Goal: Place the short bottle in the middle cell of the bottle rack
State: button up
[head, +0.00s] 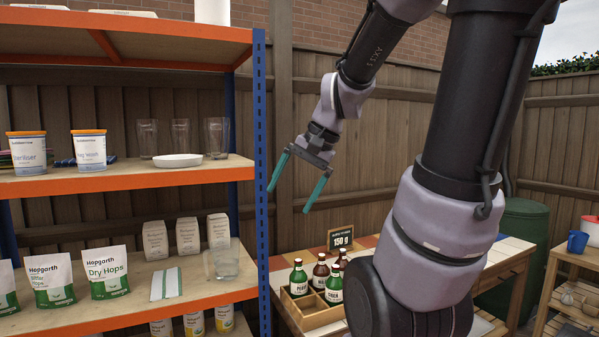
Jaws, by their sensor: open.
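A wooden bottle rack (322,320) with open cells stands on the patio table, low in the middle of the head view. Several bottles stand in it or just behind it: a green one at the left (298,279), a brown one (321,273), a green one in front at the right (334,287) and another brown one (342,260) behind. I cannot tell which is the short bottle. My arm hides the rack's right side, and I cannot make out its middle cell. My gripper (288,199) is open and empty, with teal fingers pointing down, above the table and apart from the bottles.
A blue-and-orange shelf unit (262,180) stands close at the left, with glasses, tubs, pouches and boxes. A side table (575,258) with a blue mug (577,242) is at the far right.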

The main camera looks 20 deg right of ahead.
jog(key=s+r+n+t+h, duration=0.1)
jog(key=s+r+n+t, duration=0.1)
jog(key=s+r, duration=0.3)
jog(key=shift+s+a+n+t+h, duration=0.4)
jog(key=shift+n, duration=0.4)
